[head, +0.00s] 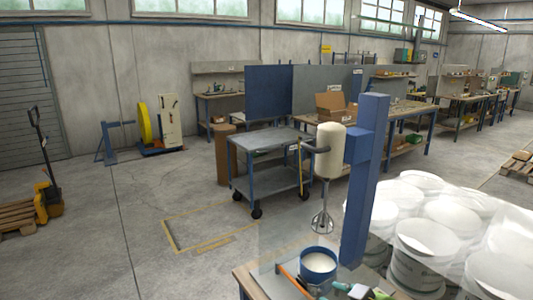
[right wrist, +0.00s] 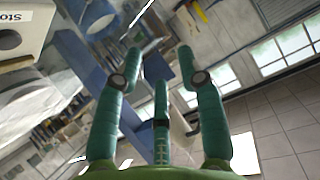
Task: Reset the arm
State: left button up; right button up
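My right gripper (right wrist: 160,75) fills the middle of the right wrist view. It has a green palm and three teal fingers. The fingers stand apart, with nothing between them, so it is open and empty. In the head view, small teal, white and green parts (head: 362,291) show at the bottom edge beside the blue bucket (head: 319,268); I cannot tell whether they are my gripper or tools. My left gripper is not in view. The blue bucket holds something white and stands on a bench under a mixer (head: 328,152) with a whisk head.
A blue post (head: 364,180) carries the mixer. Several white buckets (head: 425,245) stand at the right. A grey cart (head: 268,140) stands beyond, with a cardboard box (head: 333,106) on a bench behind it. The floor at left is clear up to a yellow pallet truck (head: 48,200).

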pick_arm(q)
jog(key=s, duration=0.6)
pick_arm(e)
jog(key=s+d+f+m+g+h, duration=0.1)
jog(key=s+f+g+h, duration=0.1)
jog(key=s+f, duration=0.55)
jog(key=s+d+f+g+h, duration=0.25)
jog(key=s+f, duration=0.25)
jog(key=s, duration=0.6)
jog(key=s+d+f+m+g+h, duration=0.1)
jog(key=s+f+g, duration=0.2)
jog(key=s+f, duration=0.5)
jog(key=s+f+b, duration=0.2)
jog(key=s+f, duration=0.1)
jog(key=f, duration=1.9)
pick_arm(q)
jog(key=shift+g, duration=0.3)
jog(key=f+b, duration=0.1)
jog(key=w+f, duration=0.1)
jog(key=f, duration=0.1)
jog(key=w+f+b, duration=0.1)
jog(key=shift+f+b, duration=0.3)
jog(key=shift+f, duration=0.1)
pick_arm(e)
jog(key=s+d+f+g, duration=0.2)
jog(key=s+f, duration=1.4)
jog(key=shift+s+d+f, duration=0.15)
jog(key=shift+d+f, duration=0.05)
jog(key=shift+f, duration=0.2)
